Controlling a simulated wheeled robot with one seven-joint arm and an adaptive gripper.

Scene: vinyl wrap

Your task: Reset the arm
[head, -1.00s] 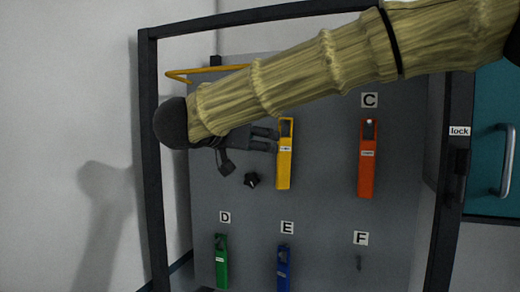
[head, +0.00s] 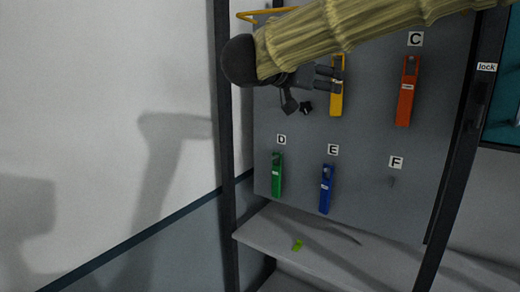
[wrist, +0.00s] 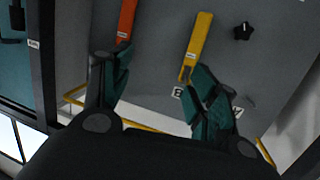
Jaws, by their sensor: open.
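My gripper (head: 332,78) is open and empty at the end of my tan-sleeved arm, in front of the grey board. In the head view its fingers overlap the upper part of a yellow tool (head: 336,104). In the wrist view the two dark green fingers of my gripper (wrist: 162,78) are spread apart. The yellow tool (wrist: 198,38) shows beyond them, close to the right finger, and an orange tool (wrist: 126,18) shows beyond the left finger. I cannot tell how far the fingers are from the board.
A black knob (head: 307,108) is on the board (head: 300,135). Below hang a green tool (head: 277,175) and a blue tool (head: 326,188); the peg (head: 391,182) under F is empty. A shelf (head: 330,250) with a small green item (head: 297,245) lies lower. A dark frame post (head: 224,150) stands at left.

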